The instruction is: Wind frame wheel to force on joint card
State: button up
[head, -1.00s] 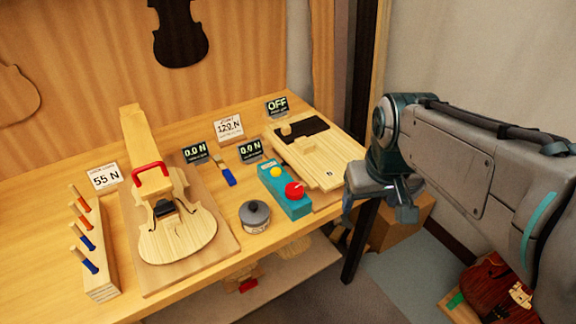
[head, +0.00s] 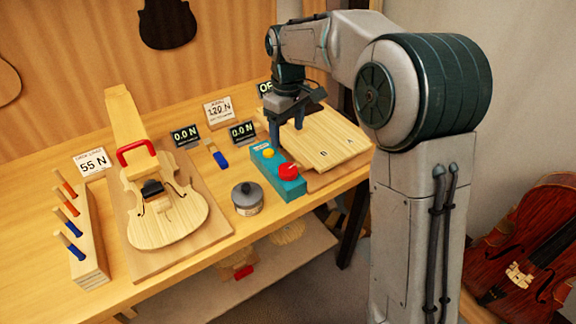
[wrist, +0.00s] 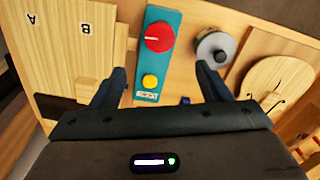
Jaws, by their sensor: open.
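A teal box (head: 291,187) at the bench's right carries a round red knob (head: 288,171) and a yellow button (head: 267,153). The knob, with a white line on it, also shows in the wrist view (wrist: 158,38). I cannot tell for sure which part is the frame wheel. A card (head: 218,111) behind reads 120 N; its small top line is hard to read. Two force displays (head: 185,136) (head: 242,131) read 0.0 N. My gripper (head: 287,134) is open and empty, above the back of the teal box and the pale boards (head: 325,142).
A violin body (head: 165,222) with a red clamp (head: 137,152) lies at left, near a 55 N card (head: 92,163) and a tool rack (head: 90,250). A lidded grey pot (head: 247,198) stands left of the teal box. A brush (head: 217,155) lies behind. My arm partly hides the OFF display (head: 265,88).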

aim_at(288, 169)
notch_tip(288, 169, down, 13)
jog(key=shift+r+p, duration=0.2)
jog(key=shift+p, duration=0.1)
jog(key=c, duration=1)
